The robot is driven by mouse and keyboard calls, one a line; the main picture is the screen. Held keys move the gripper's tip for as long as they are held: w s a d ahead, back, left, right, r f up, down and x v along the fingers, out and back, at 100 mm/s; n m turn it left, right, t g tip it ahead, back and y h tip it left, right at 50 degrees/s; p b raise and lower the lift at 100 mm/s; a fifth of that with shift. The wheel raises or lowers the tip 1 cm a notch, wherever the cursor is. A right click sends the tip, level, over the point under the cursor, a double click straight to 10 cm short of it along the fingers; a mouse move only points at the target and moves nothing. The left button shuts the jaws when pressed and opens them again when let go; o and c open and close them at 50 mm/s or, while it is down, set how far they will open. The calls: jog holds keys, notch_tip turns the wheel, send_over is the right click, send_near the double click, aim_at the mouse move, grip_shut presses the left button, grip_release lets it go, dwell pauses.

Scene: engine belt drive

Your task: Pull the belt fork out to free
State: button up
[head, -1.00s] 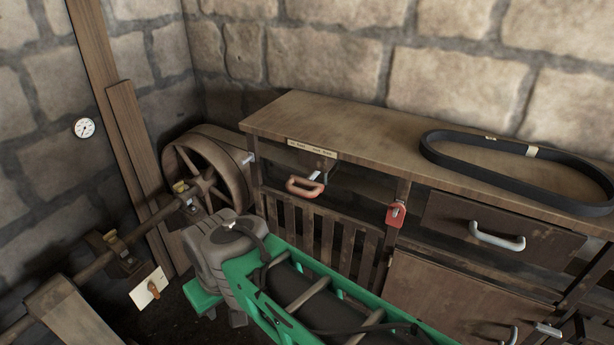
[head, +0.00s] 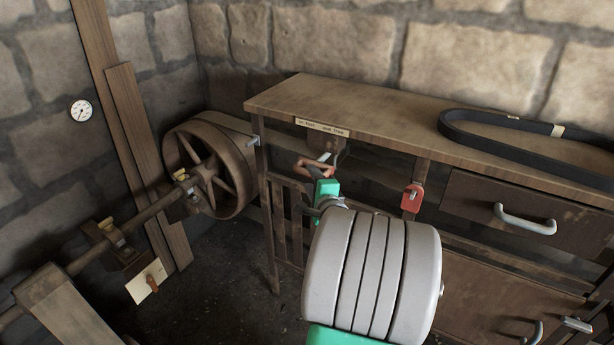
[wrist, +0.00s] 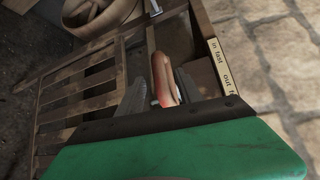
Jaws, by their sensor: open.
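The belt fork's red-orange handle (head: 314,167) sticks out under the front edge of the bench top, below a label plate (head: 322,127). In the wrist view, the handle (wrist: 162,76) lies lengthwise between the two grey fingers of my gripper (wrist: 159,82). The gripper is open, with a finger on each side of the handle; whether either touches it I cannot tell. In the head view, my green and grey arm end covers part of the handle's surroundings. The label in the wrist view (wrist: 222,66) reads "in fast" and "out", with its end cut off.
A spoked pulley wheel (head: 207,170) on a shaft stands left of the bench. A black belt loop (head: 480,139) lies on the bench top (head: 375,108). A red tag-like part (head: 413,198) hangs on the bench post. A slatted panel (wrist: 82,95) is below the handle.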

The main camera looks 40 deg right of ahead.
aim_at(309, 176)
jog(key=x, duration=0.4)
jog(key=shift+w, duration=0.1)
grip_shut()
dwell(1.3)
